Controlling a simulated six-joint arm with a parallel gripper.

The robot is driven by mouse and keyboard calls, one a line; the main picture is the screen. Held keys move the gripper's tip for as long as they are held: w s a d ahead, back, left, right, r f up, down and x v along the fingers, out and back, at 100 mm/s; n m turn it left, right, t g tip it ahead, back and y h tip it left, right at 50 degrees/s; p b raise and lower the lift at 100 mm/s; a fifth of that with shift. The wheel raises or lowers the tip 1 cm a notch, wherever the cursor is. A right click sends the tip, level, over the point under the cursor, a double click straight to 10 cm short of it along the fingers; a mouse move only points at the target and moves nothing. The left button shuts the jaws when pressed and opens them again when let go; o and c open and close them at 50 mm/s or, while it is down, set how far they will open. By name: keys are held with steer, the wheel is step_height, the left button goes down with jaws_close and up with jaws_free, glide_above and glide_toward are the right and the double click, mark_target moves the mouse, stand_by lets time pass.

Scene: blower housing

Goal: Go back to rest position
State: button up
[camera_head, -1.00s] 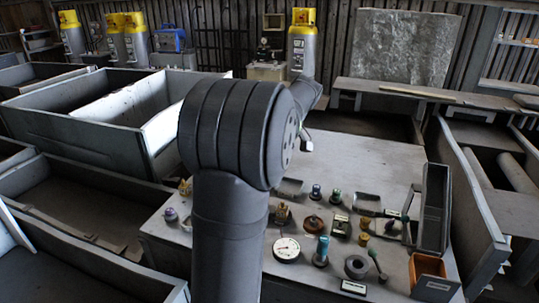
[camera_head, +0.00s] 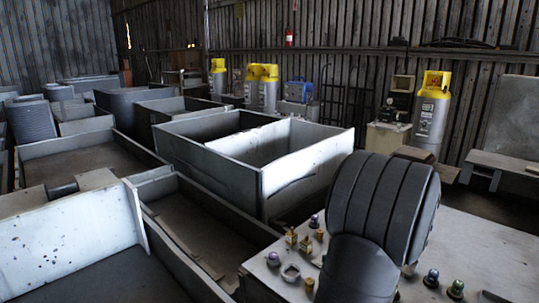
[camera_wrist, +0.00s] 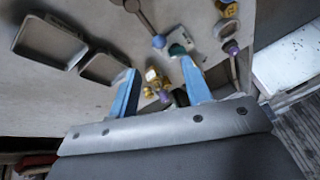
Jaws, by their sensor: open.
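My gripper (camera_wrist: 158,66) shows in the wrist view with its two blue fingers spread apart. It is open, and I see nothing clamped in it. A small brass fitting (camera_wrist: 152,77) appears between the fingers, over the workbench top (camera_wrist: 105,25); how far it is from the fingers I cannot tell. In the head view my own dark arm stands at the lower right and covers part of the workbench (camera_head: 490,240). My gripper does not show there.
Two grey trays (camera_wrist: 48,42) lie at the upper left of the wrist view. Several small fittings (camera_head: 305,243) stand on the bench's left end. Large open metal bins (camera_head: 225,175) fill the left and middle. Yellow-topped cylinders (camera_head: 432,112) stand at the back.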

steer(key=x, duration=1)
steer(key=shift+r, duration=0.15)
steer(key=v, duration=1.7)
steer(key=x, duration=1.7)
steer(key=shift+w+d+m+t+h, duration=0.3)
steer(key=shift+d+m, duration=0.15)
steer(key=shift+m, duration=0.55)
steer(key=shift+o, duration=0.2)
